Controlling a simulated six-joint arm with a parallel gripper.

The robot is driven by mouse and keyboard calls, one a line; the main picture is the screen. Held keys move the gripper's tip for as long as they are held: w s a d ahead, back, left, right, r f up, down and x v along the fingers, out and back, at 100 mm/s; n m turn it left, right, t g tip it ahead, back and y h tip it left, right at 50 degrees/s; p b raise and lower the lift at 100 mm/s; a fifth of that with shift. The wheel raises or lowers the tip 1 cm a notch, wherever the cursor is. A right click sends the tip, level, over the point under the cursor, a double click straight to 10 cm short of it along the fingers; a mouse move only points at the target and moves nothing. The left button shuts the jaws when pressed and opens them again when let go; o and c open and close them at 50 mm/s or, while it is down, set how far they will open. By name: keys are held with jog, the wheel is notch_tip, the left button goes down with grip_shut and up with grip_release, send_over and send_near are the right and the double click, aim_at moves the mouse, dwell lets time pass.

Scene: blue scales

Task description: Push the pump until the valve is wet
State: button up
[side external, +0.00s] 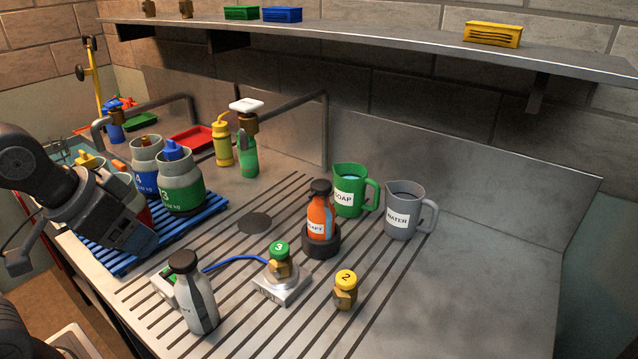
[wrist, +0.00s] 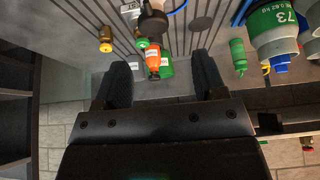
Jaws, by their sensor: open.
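An orange pump bottle (side external: 321,219) with a black top stands upright in a black round holder (side external: 322,244). It also shows in the wrist view (wrist: 153,66). A brass valve with a green cap marked 3 (side external: 279,259) sits on a silver block (side external: 281,287) with a blue hose. A brass valve with a yellow cap marked 2 (side external: 345,290) stands alone on the slatted surface and shows in the wrist view (wrist: 106,38). I cannot tell whether either valve is wet. My gripper (wrist: 162,62) is open and empty, its fingers apart; in the side view its fingertips are not clear.
A grey bottle with a black cap (side external: 194,290) stands at the front. A green jug (side external: 349,188) and a grey jug (side external: 401,211) stand behind the orange bottle. Gas cylinders (side external: 180,182) stand on a blue pallet (side external: 200,228). A shelf (side external: 380,42) overhangs the back. The right side is clear.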

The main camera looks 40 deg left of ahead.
jog(key=shift+w+r, duration=0.1)
jog(key=shift+r, duration=0.05)
jog(key=shift+c, duration=0.6)
jog(key=shift+g, duration=0.3)
jog(key=w+r, duration=0.1)
jog(key=w, duration=0.1)
jog(key=w+r, duration=0.4)
jog(key=shift+w+d+r, duration=0.2)
jog(key=shift+w+d, duration=0.1)
jog(key=shift+d, duration=0.05)
jog(key=c, duration=0.6)
jog(key=w+r, duration=0.1)
jog(key=w, duration=0.1)
jog(key=w+d+r, duration=0.1)
jog(key=w, duration=0.2)
jog(key=w+r, duration=0.1)
jog(key=w, duration=0.2)
jog(key=shift+d+r, duration=0.15)
jog(key=shift+r, duration=0.15)
grip_shut()
jog(key=w+d+g, duration=0.1)
jog(key=w+d, duration=0.1)
jog(key=w, duration=0.6)
jog(key=w+d+f, duration=0.1)
jog(key=w+d, duration=0.2)
jog(key=w, duration=0.6)
jog(key=shift+w+g, duration=0.2)
jog(key=shift+g, duration=0.2)
